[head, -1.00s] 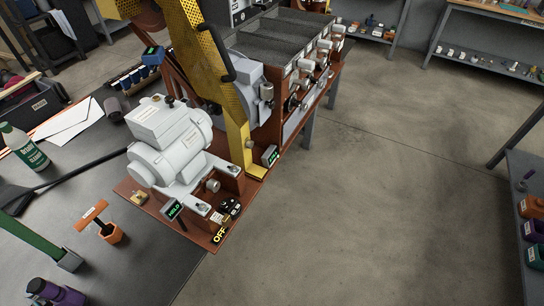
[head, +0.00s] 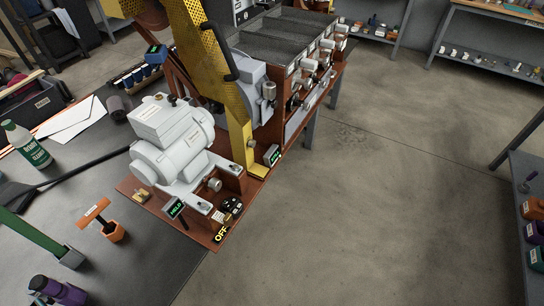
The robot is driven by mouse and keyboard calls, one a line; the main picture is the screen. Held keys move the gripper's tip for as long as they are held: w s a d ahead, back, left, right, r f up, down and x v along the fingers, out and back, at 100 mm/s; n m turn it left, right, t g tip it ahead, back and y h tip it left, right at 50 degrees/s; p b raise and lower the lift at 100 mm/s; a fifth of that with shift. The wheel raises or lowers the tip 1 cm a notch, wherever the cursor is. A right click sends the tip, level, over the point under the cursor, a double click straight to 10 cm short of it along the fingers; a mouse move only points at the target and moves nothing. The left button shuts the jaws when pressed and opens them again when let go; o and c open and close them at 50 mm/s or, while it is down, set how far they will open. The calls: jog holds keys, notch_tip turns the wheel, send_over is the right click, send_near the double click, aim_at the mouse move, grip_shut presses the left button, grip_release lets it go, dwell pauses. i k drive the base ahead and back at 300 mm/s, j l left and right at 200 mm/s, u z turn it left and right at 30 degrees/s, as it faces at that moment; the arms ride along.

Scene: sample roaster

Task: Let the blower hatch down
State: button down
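A yellow perforated panel (head: 212,50) with a black bar handle (head: 219,50) stands raised at the roaster, left of the top middle in the head view. It looks like a hinged cover, but I cannot tell for certain that it is the blower hatch. A pale grey motor-like housing (head: 172,140) sits in front of it on a red-brown base plate (head: 143,204). Small green-lit tags, one reading HOLD (head: 176,208), stand by the base. A black dial (head: 233,203) sits near a yellow OFF label (head: 221,236). My gripper is not in view.
A dark bench (head: 120,270) on the left carries a green-labelled bottle (head: 26,145), white papers (head: 72,118), an orange T-handled tool (head: 97,211) and a purple bottle (head: 58,291). Shelving (head: 523,190) stands at the right edge. The concrete floor (head: 380,200) between is clear.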

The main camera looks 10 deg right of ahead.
aim_at(267, 107)
jog(key=i+l+u, duration=0.2)
jog(key=i+l, duration=0.25)
jog(key=i+l+u, duration=0.15)
jog(key=i+l, duration=0.2)
jog(key=l, duration=0.25)
